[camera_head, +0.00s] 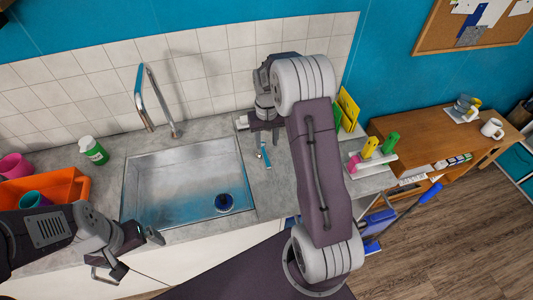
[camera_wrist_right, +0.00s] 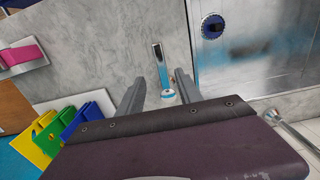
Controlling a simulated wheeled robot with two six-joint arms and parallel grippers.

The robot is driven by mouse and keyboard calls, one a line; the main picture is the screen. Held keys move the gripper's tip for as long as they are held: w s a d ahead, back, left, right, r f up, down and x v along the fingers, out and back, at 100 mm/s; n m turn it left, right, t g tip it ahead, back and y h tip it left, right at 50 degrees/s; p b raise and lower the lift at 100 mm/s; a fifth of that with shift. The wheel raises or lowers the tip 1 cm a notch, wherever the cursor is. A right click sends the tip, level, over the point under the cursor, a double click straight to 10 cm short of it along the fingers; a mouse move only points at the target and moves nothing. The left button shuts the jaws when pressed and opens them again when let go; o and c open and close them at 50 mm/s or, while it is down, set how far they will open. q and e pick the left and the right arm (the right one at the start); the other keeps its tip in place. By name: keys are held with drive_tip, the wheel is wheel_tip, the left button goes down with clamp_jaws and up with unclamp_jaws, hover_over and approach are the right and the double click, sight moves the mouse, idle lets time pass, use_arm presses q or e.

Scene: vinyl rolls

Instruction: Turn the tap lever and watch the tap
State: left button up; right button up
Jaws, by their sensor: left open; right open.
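The chrome tap (camera_head: 158,100) stands behind the steel sink, its spout arched upright. No water is visible coming from it. The tap lever (camera_head: 265,155), a small chrome handle with a blue-and-white base, is on the counter right of the sink. It also shows in the right wrist view (camera_wrist_right: 160,62). My right gripper (camera_head: 246,122) is open near the lever, and in the wrist view its two fingers (camera_wrist_right: 160,84) appear either side of the lever's base. I cannot tell whether they touch it. My left gripper (camera_head: 130,256) is open and empty at the sink's front left.
The sink (camera_head: 170,185) has a blue drain (camera_head: 224,202). A green bottle (camera_head: 93,150) and an orange crate (camera_head: 66,184) stand left of it. Colored boards (camera_head: 348,108) and a holder with colored-handled tools (camera_head: 372,160) stand at the counter's right end.

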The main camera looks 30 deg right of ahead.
sight(267, 160)
drive_tip(key=shift+s+a+f+p, duration=0.15)
drive_tip(key=shift+s+a+f, duration=0.05)
drive_tip(key=shift+a+f, duration=0.2)
drive_tip(key=shift+s+a+f+p, duration=0.15)
drive_tip(key=shift+a+f, duration=0.1)
drive_tip(key=shift+f, duration=0.25)
drive_tip(key=f, duration=0.2)
drive_tip(key=f+p, duration=0.1)
drive_tip(key=f, duration=0.1)
drive_tip(key=d+f, duration=0.1)
drive_tip(key=f, duration=0.1)
drive_tip(key=shift+s+f, duration=0.15)
drive_tip(key=shift+w+f, duration=0.3)
drive_tip(key=shift+f, duration=0.1)
drive_tip(key=shift+s, duration=0.15)
clamp_jaws()
use_arm(q)
drive_tip(key=shift+s+a+r, duration=0.1)
drive_tip(key=shift+s+r, duration=0.1)
drive_tip(key=shift+r, duration=0.3)
drive_tip(key=shift+s+r, duration=0.15)
drive_tip(key=shift+r, duration=0.3)
